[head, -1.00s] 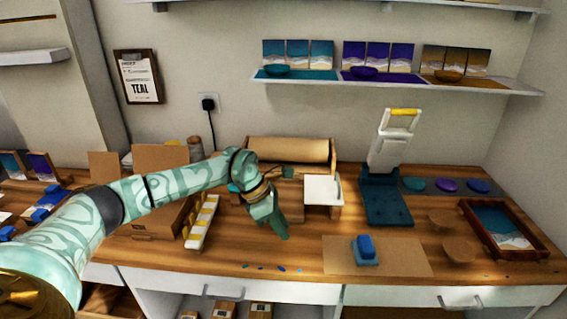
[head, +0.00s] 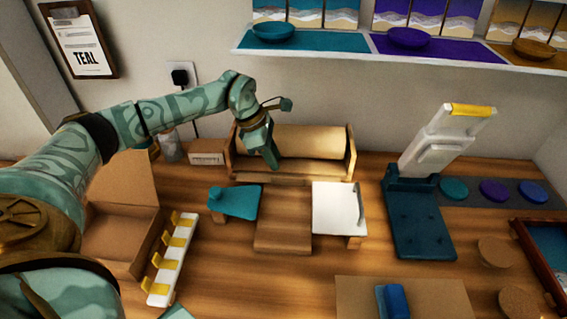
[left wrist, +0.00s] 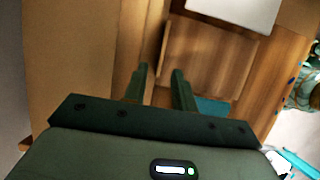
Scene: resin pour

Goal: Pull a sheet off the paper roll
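The brown paper roll (head: 305,141) lies across a wooden holder (head: 350,155) at the back of the bench, against the wall. My left gripper (head: 273,163) points down in front of the roll, left of its middle, and hides part of it. In the left wrist view the two fingers (left wrist: 160,84) stand apart with nothing between them. A broad brown surface, probably the roll (left wrist: 70,60), fills the left of that view. I cannot tell whether a finger touches the paper. My right gripper is not in view.
A wooden board (head: 283,225) lies before the roll, between a teal-topped block (head: 235,202) and a white-topped block (head: 335,208). A dark teal press (head: 420,220) stands right. An open cardboard box (head: 110,235) and a white rack (head: 172,262) with yellow clips stand left.

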